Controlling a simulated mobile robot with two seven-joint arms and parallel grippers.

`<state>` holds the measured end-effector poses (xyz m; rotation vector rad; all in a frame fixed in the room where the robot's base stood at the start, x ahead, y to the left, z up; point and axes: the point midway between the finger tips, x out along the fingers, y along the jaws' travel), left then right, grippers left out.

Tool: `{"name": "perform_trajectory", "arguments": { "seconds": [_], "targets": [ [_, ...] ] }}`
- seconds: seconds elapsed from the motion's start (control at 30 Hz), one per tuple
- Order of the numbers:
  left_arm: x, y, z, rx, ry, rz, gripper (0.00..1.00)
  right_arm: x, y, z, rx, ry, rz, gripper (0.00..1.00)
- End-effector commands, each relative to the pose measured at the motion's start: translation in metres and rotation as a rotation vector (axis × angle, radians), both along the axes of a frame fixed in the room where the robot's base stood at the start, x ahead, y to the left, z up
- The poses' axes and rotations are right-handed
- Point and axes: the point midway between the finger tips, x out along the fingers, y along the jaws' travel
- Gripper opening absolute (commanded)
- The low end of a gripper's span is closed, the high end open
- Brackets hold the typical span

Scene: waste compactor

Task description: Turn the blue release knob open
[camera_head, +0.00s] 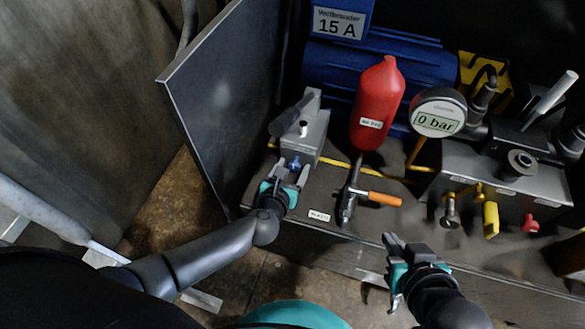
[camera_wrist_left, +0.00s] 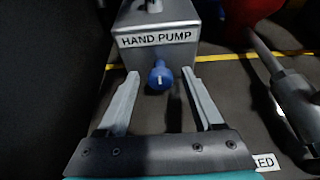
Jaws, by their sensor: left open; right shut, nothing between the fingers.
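The blue release knob (camera_head: 294,164) sits low on the front of a grey metal block (camera_head: 309,137). In the left wrist view the knob (camera_wrist_left: 160,76) has a small white mark, and the block above it is labelled "HAND PUMP" (camera_wrist_left: 156,38). My left gripper (camera_head: 289,174) is open in front of the knob. In the left wrist view its two fingers (camera_wrist_left: 160,92) point at the block, one on each side of the knob, with visible gaps to it. My right gripper (camera_head: 392,240) is shut and empty, near the front edge of the bench, away from the knob.
A red bottle (camera_head: 378,98) and an orange-handled lever (camera_head: 384,199) stand right of the pump. A gauge reading "0 bar" (camera_head: 437,118) and a valve block (camera_head: 500,178) with yellow and red handles are further right. A dark panel (camera_head: 225,95) rises close on the left.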

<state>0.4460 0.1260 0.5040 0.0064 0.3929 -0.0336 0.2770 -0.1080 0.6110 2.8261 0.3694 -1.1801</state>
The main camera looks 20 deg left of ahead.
Motion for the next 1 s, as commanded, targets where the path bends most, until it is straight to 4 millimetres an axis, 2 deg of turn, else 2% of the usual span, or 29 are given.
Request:
{"name": "perform_trajectory", "arguments": {
  "seconds": [0.27, 0.83, 0.87, 1.0],
  "targets": [
    [0.0003, -0.0002, 0.0, 0.0, 0.0, 0.0, 0.67, 0.0001, 0.0005, -0.0001, 0.001, -0.002, 0.001, 0.0],
    [0.0001, 0.0, -0.0001, 0.0, 0.0, 0.0, 0.03, 0.0002, 0.0003, -0.0001, 0.001, -0.002, 0.001, 0.0],
    [0.0001, 0.0001, -0.0001, 0.0, 0.0, 0.0, 0.0, 0.0002, 0.0003, -0.0002, 0.001, -0.002, 0.001, 0.0],
    [0.0, 0.0001, -0.0002, 0.0, 0.0, 0.0, 0.0, 0.0002, 0.0003, -0.0002, 0.001, -0.002, 0.001, 0.0]
  ]
}}
